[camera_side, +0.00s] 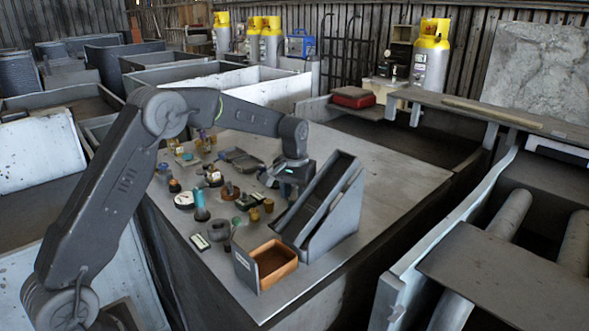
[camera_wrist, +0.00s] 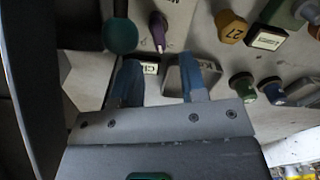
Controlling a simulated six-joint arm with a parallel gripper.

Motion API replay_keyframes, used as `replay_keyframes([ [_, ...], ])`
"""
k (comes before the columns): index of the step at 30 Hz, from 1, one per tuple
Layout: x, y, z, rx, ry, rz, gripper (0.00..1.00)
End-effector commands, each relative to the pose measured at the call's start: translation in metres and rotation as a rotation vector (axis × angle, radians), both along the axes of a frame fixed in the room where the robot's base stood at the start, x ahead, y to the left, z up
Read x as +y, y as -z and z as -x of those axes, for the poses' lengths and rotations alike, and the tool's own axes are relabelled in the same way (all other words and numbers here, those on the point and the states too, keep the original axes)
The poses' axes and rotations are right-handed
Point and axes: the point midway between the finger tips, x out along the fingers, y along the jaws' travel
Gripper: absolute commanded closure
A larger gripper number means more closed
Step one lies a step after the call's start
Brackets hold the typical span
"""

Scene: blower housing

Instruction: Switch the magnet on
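My gripper (camera_wrist: 159,64) shows in the wrist view with two bluish fingers set well apart, so it is open. A small tag with a pale display (camera_wrist: 150,69) and a grey squarish block (camera_wrist: 180,80) show around and beyond the fingers; I cannot tell whether they are touched. A teal round knob (camera_wrist: 120,36) and a purple pointed piece (camera_wrist: 157,27) are further up. I cannot tell which item is the magnet or where its switch is. In the side view my gripper (camera_side: 288,190) is low over the table beside the grey sloped chute; its fingertips are hard to make out.
The sloped chute (camera_side: 345,205) stands close to the right of my gripper, with an orange-brown tray (camera_side: 275,262) at its foot. Several small parts crowd the table to the left, including a teal cylinder (camera_side: 199,200). The table (camera_side: 375,160) is clear behind the chute.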

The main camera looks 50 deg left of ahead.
Motion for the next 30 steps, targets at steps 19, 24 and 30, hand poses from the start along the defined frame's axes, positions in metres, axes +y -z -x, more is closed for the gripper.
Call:
replay_keyframes([
  [19,0.000,-0.093,0.000,0.000,0.000,0.000,0.61],
  [24,0.000,-0.094,0.000,0.000,0.000,0.000,0.61],
  [30,0.001,-0.091,-0.004,0.001,0.002,0.000,0.61],
])
